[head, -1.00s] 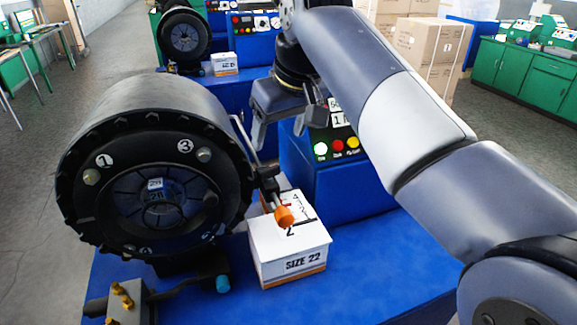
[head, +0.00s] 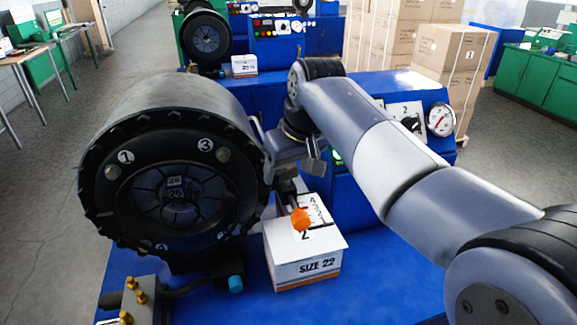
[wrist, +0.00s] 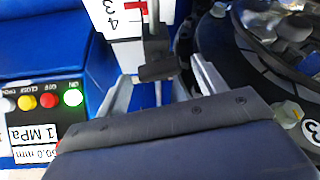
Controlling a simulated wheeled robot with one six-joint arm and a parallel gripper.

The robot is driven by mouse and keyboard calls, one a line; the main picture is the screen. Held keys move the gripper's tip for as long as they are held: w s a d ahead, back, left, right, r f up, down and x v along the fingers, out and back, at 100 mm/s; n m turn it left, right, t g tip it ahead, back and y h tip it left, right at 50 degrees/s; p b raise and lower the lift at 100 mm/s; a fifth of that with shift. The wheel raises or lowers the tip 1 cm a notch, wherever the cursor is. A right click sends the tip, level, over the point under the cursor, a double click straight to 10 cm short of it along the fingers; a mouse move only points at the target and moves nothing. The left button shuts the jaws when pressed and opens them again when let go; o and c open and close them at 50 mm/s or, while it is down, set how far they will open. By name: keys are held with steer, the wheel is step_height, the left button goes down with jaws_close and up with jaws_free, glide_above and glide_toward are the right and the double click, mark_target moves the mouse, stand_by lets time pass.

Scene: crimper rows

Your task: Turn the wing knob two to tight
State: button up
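The black crimper drum (head: 170,190) faces me at left in the head view, with small bolt-like knobs beside numbered labels. Labels 1 and 3 are readable; the lower labels are too dim to read, so I cannot pick out knob two. Brass fittings (head: 138,297) stand on a block at the lower left. My gripper (head: 296,165) is beside the drum's right edge, above the lever with an orange ball (head: 301,219). In the wrist view my gripper (wrist: 163,88) has its fingers apart, with a metal rod and dark block (wrist: 158,69) between them; I see no grip on them.
A white SIZE 22 box (head: 305,262) stands on the blue bench (head: 390,285) below the lever. A blue control panel (head: 430,95) with a gauge is behind my arm. Another drum (head: 205,40) and cartons (head: 450,60) stand farther back.

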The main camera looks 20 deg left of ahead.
steer(key=c, duration=0.9)
steer(key=shift+r+m+h+p, duration=0.15)
steer(key=shift+m+h+p, duration=0.15)
steer(key=shift+m+p, duration=0.4)
steer(key=shift+c, duration=0.2)
steer(key=shift+m+t+p, duration=0.3)
steer(key=shift+m+t, duration=0.2)
steer(key=shift+m, duration=0.4)
steer(key=o, duration=1)
